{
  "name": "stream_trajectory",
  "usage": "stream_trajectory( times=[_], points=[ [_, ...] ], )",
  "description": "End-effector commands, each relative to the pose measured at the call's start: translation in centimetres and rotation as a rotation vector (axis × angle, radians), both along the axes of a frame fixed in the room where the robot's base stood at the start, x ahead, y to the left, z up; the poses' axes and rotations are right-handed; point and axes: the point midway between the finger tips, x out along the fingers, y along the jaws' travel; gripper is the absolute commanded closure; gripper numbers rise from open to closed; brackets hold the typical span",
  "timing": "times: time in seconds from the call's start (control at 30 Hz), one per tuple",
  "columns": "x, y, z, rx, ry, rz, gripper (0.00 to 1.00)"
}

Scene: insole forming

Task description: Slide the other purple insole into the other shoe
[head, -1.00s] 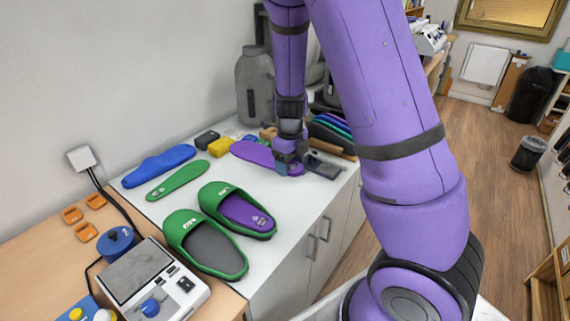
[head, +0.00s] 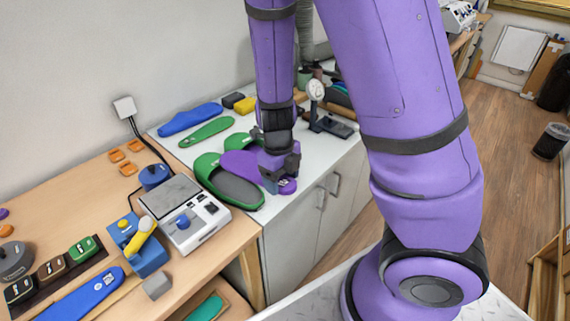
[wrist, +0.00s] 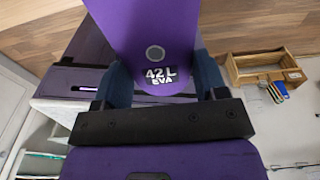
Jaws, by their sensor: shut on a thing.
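The held purple insole (head: 236,163), marked "42 L EVA" in the wrist view (wrist: 155,35), is gripped near its marked end. My gripper (head: 280,178) is shut on it, with a blue finger on each side in the wrist view (wrist: 160,82). The front green shoe (head: 207,167) lies on the white counter with a dark grey bed and no purple insole showing. The rear green shoe (head: 237,140) is mostly hidden behind the held insole and my gripper. The held insole appears over or beside the shoes; its height above them is unclear.
A green insole shape (head: 207,132) and a blue one (head: 190,119) lie at the back of the white counter (head: 171,140). A scale (head: 172,195) stands left of the front shoe. A dial gauge stand (head: 330,125) is right of my gripper.

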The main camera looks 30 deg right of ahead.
Motion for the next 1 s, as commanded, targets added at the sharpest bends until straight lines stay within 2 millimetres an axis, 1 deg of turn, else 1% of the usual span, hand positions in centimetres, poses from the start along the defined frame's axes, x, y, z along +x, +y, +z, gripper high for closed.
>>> stream_trajectory(
  times=[0.13,0.37,1.0],
  points=[
    [-0.7,0.5,-0.1,-0.003,0.004,-0.003,0.58],
    [-0.8,0.6,-0.9,-0.003,0.006,-0.004,0.58],
    [-0.5,0.6,-5.2,-0.004,0.007,-0.005,0.58]
  ],
)
